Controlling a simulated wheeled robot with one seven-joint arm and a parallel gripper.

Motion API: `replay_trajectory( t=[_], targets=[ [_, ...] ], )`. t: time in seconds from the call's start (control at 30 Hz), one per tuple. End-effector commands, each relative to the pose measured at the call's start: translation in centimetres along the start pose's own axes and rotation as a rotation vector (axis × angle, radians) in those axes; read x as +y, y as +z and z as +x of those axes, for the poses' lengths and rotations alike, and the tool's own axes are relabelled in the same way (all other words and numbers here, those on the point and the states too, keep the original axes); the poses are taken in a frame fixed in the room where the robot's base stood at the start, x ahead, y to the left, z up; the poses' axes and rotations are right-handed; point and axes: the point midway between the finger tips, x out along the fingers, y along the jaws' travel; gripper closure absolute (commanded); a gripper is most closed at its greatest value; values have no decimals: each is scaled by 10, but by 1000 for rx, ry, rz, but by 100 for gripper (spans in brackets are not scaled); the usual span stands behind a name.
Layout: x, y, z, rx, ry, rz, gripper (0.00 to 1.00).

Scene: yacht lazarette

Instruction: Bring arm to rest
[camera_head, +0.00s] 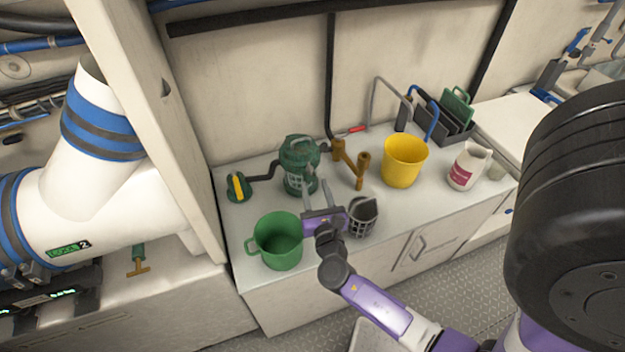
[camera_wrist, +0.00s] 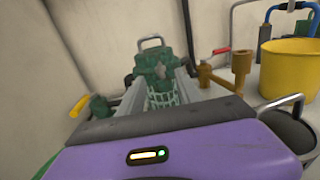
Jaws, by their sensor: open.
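My gripper (camera_head: 318,192) is purple with two pale grey fingers. It is held out over the counter (camera_head: 345,198), between the green bucket and a dark grey strainer basket. In the wrist view my gripper (camera_wrist: 157,90) shows its fingers spread apart with nothing held between them. Beyond the fingers stands a green strainer housing (camera_head: 298,165) with a basket-like lower part; it also shows in the wrist view (camera_wrist: 155,66). My arm reaches in from the lower right of the head view.
A green bucket (camera_head: 262,252) stands left of my gripper. The strainer basket (camera_head: 362,220) with a wire handle is at its right. A brown pipe fitting (camera_head: 362,163), yellow bucket (camera_head: 404,168), white bottle (camera_head: 467,168) and dark caddy (camera_head: 452,127) stand farther back and right. A tall partition (camera_head: 150,110) borders the left.

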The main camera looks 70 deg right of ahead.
Motion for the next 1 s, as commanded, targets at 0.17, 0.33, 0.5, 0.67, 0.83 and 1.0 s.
replay_trajectory(
  t=[0.17,0.33,0.5,0.67,0.83,1.0],
  targets=[
    [0,0,-17,0,1,0,59],
    [0,0,-21,0,1,1,59],
    [0,0,-21,0,1,1,59],
    [0,0,-20,0,0,1,59],
    [0,0,-20,0,0,0,59],
    [0,0,-20,0,0,0,59]
  ],
)
